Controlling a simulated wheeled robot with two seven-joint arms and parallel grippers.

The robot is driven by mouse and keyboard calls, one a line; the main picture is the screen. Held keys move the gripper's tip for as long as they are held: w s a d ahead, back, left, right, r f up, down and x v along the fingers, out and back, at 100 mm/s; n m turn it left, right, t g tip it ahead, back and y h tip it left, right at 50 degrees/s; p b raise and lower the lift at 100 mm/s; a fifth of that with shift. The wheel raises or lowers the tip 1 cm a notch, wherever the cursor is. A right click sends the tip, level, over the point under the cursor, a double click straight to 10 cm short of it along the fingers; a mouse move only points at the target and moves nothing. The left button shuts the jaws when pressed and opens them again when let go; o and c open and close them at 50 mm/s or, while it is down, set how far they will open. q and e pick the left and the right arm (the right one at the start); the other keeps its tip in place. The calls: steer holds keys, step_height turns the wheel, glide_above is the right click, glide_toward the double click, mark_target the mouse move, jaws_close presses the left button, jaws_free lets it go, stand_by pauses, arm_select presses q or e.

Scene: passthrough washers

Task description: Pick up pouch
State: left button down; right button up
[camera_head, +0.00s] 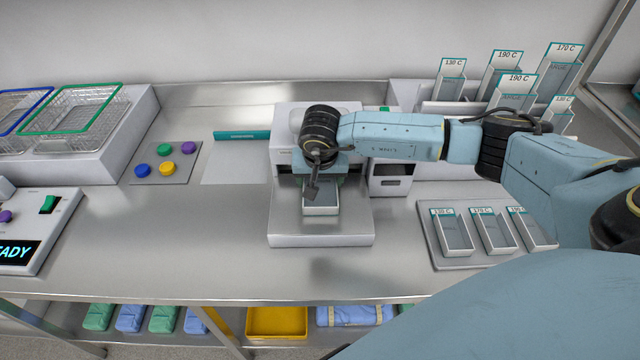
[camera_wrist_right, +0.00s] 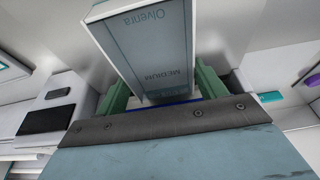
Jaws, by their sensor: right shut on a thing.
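The pouch (camera_wrist_right: 150,45) is a flat grey packet with a pale edge, with "MEDIUM" and "Olvenra" printed on it, upside down in the right wrist view. My right gripper (camera_wrist_right: 162,88) has a green finger on each side of the pouch and is shut on its near end. In the head view my right arm reaches in from the right, and the right gripper (camera_head: 320,182) points down over the white machine. The pouch's pale end (camera_head: 320,209) shows below it. The wrist hides most of the fingers there. My left gripper is not in view.
The white machine (camera_head: 320,241) stands mid-counter. A tray (camera_head: 450,262) with several temperature-labelled pouches lies at right, and more pouches stand in a rack (camera_head: 435,107) behind. Wire baskets (camera_head: 75,107) and coloured discs are at left. Bare steel counter (camera_head: 170,240) lies left of the machine.

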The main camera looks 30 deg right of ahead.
steer(key=shift+s+a+r, duration=0.2)
steer(key=shift+s+r, duration=0.15)
steer(key=shift+r, duration=0.05)
steer(key=s+a+r+b, duration=0.1)
steer(key=s+a+r, duration=0.6)
steer(key=s, duration=0.4)
steer(key=shift+s+r, duration=0.15)
stand_by(0.8)
steer(key=w+a+n+y+b, duration=0.1)
steer(key=w+a+n+b, duration=0.1)
steer(key=w+n+b, duration=0.2)
steer(key=shift+w+r+n+t+y, duration=0.15)
steer(key=shift+w+n+t+y, duration=0.2)
steer(key=shift+w+n, duration=0.75)
steer(key=shift+s, duration=0.1)
